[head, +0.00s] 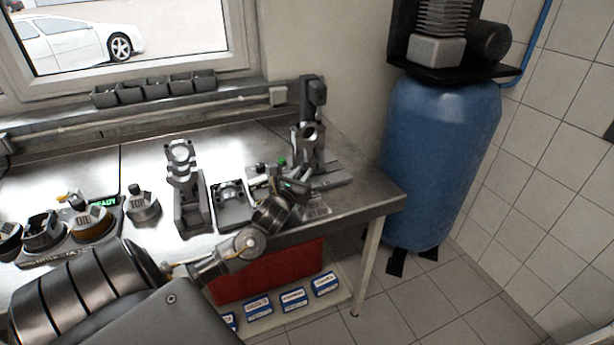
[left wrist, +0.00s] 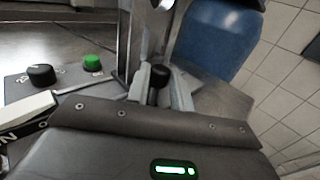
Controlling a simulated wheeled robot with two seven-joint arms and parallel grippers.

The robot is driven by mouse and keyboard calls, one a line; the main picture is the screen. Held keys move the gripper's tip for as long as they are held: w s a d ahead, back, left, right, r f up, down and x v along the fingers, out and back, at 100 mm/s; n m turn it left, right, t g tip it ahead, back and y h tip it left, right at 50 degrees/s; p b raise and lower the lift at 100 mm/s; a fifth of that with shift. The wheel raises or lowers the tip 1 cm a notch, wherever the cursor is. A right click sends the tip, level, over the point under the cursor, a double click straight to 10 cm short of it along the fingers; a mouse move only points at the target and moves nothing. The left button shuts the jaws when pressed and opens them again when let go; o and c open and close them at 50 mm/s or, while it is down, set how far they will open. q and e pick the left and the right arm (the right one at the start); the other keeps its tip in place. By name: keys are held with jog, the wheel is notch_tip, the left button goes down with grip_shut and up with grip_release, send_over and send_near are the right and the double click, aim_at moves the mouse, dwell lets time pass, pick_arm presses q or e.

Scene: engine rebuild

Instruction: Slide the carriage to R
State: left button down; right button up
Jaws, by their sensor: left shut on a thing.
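The press-like carriage unit (head: 308,140), a grey upright with a round bore, stands on a flat base at the right end of the bench. My left gripper (head: 292,190) reaches in from the left at the front of this unit. In the left wrist view its two pale fingers (left wrist: 160,88) are shut on a dark round knob (left wrist: 160,74), just below the metal upright (left wrist: 150,30). The fingers and wrist hide part of the base in the head view. I cannot make out an R mark. My right gripper is not in view.
A control panel with a green button (left wrist: 92,63) and a black dial (left wrist: 42,75) lies left of the fingers. A blue tank (head: 440,150) stands beyond the bench's right edge.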

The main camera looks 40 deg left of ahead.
pick_arm(q)
jog(key=c, duration=1.2)
grip_release()
jog(key=shift+s+d, duration=0.1)
jog(key=shift+s, duration=0.15)
jog(key=b+v, duration=0.1)
jog(key=v, duration=0.7)
jog(key=shift+s+d+f+b, duration=0.1)
jog(key=shift+s+b, duration=0.25)
jog(key=shift+b, duration=0.05)
jog(key=shift+v, duration=0.75)
